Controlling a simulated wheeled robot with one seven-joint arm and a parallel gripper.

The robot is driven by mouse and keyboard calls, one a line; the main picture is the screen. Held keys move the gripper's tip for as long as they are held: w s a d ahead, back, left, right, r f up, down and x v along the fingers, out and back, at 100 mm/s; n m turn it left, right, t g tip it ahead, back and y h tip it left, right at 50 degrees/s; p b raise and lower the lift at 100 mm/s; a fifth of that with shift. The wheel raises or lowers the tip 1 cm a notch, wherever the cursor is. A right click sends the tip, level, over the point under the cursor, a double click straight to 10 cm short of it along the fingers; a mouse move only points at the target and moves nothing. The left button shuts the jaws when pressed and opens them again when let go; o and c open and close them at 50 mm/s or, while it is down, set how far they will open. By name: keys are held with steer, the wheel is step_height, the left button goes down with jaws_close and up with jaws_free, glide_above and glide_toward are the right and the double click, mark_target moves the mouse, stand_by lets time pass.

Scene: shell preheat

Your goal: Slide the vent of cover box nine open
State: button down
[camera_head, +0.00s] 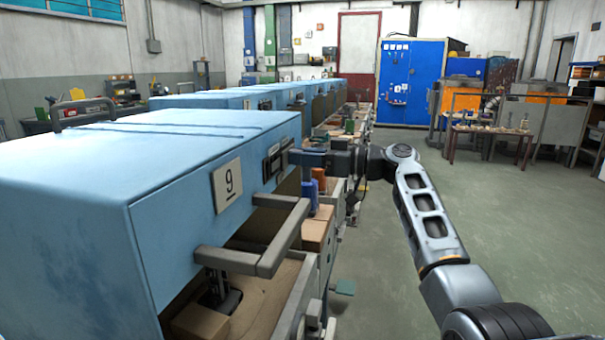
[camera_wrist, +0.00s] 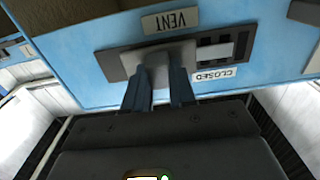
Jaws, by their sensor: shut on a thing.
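Cover box nine (camera_head: 150,190) is a light blue box at the left, with a white plate marked 9 (camera_head: 228,186) on its front. Its vent (camera_head: 273,162) is a grey framed slider right of the plate. In the wrist view the vent frame (camera_wrist: 110,66) lies between a VENT label (camera_wrist: 170,20) and a CLOSED label (camera_wrist: 213,75). Dark slots (camera_wrist: 215,50) show at the frame's right part. My gripper (camera_wrist: 159,78) is shut on the vent's grey slider tab (camera_wrist: 157,62), one finger on each side. In the head view my gripper (camera_head: 296,158) reaches the vent from the right.
A grey bar handle (camera_head: 270,255) juts from the box front below the vent. Under the box stands a bench with cartons (camera_head: 316,232) and a blue bottle (camera_head: 309,197). More blue boxes (camera_head: 225,98) line up behind. The floor (camera_head: 385,270) at right is open.

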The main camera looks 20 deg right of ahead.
steer(key=shift+w+d, duration=0.15)
steer(key=shift+w, duration=0.05)
steer(key=c, duration=0.9)
jaws_free()
steer(key=shift+d, duration=0.1)
steer(key=shift+b+v, duration=0.5)
steer(key=shift+v, duration=3.4)
